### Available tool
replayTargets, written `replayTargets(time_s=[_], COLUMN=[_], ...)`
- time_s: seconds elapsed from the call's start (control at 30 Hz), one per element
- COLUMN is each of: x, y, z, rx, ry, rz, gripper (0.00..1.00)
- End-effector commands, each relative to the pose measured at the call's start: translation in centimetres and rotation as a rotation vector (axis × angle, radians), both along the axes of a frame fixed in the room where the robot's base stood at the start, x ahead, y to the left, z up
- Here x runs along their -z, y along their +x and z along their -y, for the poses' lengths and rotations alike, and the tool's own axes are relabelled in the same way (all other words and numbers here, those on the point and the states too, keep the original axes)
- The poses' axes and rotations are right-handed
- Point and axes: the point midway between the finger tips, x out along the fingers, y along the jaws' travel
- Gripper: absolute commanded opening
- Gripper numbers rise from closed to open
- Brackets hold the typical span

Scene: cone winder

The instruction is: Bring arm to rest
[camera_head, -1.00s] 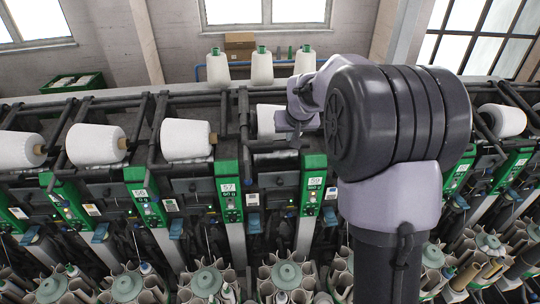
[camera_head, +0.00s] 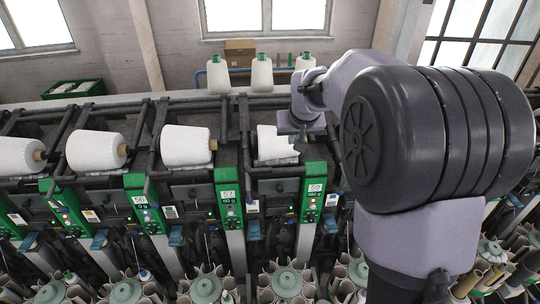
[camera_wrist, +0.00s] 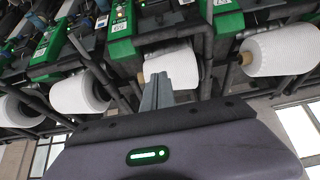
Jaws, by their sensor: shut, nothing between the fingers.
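My arm's large dark joint and grey links fill the right of the head view. My gripper (camera_head: 301,139) hangs at the end of the arm, in front of a white cone (camera_head: 272,143) on the winder and hiding its right part. In the wrist view my gripper (camera_wrist: 157,90) shows as two grey fingers closed together, with nothing between them. A white cone (camera_wrist: 176,66) on its brown tube lies behind the fingers in that view. Whether the fingers are clear of it is hard to tell.
More white cones (camera_head: 186,145) sit along the winder's dark rails to the left. Green numbered panels (camera_head: 228,190) stand below them. Upright cones (camera_head: 262,74) and a green crate (camera_head: 73,89) are at the back. Bobbin magazines (camera_head: 205,288) line the front.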

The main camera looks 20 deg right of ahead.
Motion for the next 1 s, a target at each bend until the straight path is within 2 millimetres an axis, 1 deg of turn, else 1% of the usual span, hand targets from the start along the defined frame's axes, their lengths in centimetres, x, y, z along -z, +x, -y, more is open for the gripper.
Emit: replayTargets(time_s=[0.03, 0.13, 0.47, 0.57, 0.67, 0.7, 0.77, 0.8, 0.87, 0.9, 0.97, 1.0], x=[-0.6, -0.9, -0.8, 0.0, 2.9, 4.6, 7.2, 8.9, 11.6, 13.6, 16.7, 18.9], y=[-0.2, -0.5, -0.5, -1.1, -3.9, -5.7, -8.7, -10.8, -13.9, -16.0, -19.1, -21.2], z=[0.0, -0.1, -0.1, -0.5, -2.4, -3.6, -5.3, -6.5, -8.0, -9.0, -10.5, -11.4], rx=[0.0, -0.001, -0.001, 0.0, 0.008, 0.014, 0.021, 0.027, 0.034, 0.039, 0.046, 0.05], ry=[0.0, -0.001, -0.001, 0.006, 0.036, 0.057, 0.09, 0.113, 0.146, 0.168, 0.203, 0.225], rz=[0.001, 0.0, 0.0, 0.001, 0.001, 0.0, -0.004, -0.006, -0.012, -0.016, -0.023, -0.029], gripper=[0.0, 0.0, 0.0, 0.0, 0.0, 0.0, 0.0, 0.0, 0.0, 0.0, 0.0, 0.0])
